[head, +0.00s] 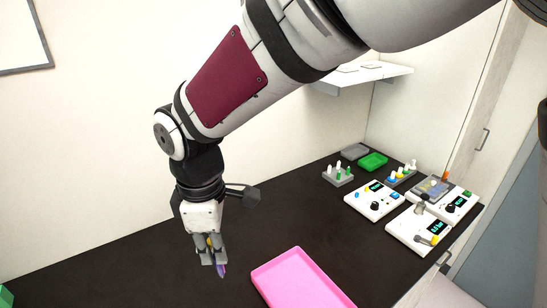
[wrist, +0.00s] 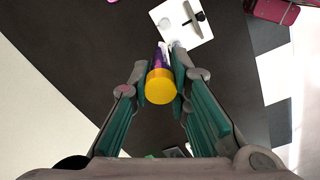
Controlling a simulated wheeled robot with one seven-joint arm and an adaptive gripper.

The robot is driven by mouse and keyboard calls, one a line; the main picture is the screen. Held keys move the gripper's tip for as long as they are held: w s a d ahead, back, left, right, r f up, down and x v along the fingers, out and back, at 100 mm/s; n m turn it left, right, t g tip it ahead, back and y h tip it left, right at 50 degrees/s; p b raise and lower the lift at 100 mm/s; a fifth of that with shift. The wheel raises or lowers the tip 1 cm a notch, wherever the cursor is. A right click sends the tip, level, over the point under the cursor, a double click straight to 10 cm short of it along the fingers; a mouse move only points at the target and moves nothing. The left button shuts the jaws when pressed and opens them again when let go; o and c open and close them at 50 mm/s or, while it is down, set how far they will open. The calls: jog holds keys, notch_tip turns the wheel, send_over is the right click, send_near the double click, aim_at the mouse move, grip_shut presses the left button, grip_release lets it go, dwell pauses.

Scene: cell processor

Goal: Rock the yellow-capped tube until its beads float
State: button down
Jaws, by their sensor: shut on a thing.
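The yellow-capped tube (wrist: 161,86) is between the fingers of my gripper (wrist: 163,78) in the wrist view, its round yellow cap facing the camera and a purple part beyond it. In the head view my gripper (head: 214,258) points down above the black bench, left of the pink tray. The tube's purple lower end (head: 222,270) shows below the fingertips, slightly tilted. The fingers are shut on the tube. The beads cannot be made out.
A pink tray (head: 291,281) lies on the black bench (head: 130,265). White devices with displays (head: 374,201) stand at the right, with tube racks (head: 338,174) and a green tray (head: 373,161) behind. A wall shelf (head: 362,76) is above.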

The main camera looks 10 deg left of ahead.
jog(key=g, duration=0.1)
jog(key=g+b, duration=0.1)
jog(key=g, duration=0.1)
jog(key=g+b, duration=0.1)
jog(key=shift+w+f+g+h, duration=0.3)
jog(key=shift+w+h, duration=0.1)
jog(key=shift+s+r+g+b, duration=0.1)
jog(key=shift+g+b, duration=0.55)
jog(key=shift+g, duration=0.15)
jog(key=shift+s+r, duration=0.1)
jog(key=shift+s, duration=0.05)
jog(key=shift+s+r+t+p, duration=0.3)
jog(key=shift+s+t+p, duration=0.05)
jog(key=shift+t+p, duration=0.5)
jog(key=shift+s+t+p, duration=0.15)
jog(key=shift+t+p, duration=0.6)
jog(key=shift+t, duration=0.3)
jog(key=shift+f+t+y+p, duration=0.15)
jog(key=shift+t+y+p, duration=0.2)
jog(key=shift+t, duration=0.75)
jog(key=t, duration=0.3)
jog(key=shift+w+f+y, duration=0.15)
jog(key=shift+w+y, duration=0.1)
jog(key=shift+w, duration=0.1)
jog(key=shift+w+t+b, duration=0.2)
jog(key=shift+t+b, duration=0.75)
jog(key=shift+t, duration=0.25)
jog(key=shift+s+d+p, duration=0.1)
jog(key=shift+s+p, duration=0.05)
jog(key=shift+p, duration=0.15)
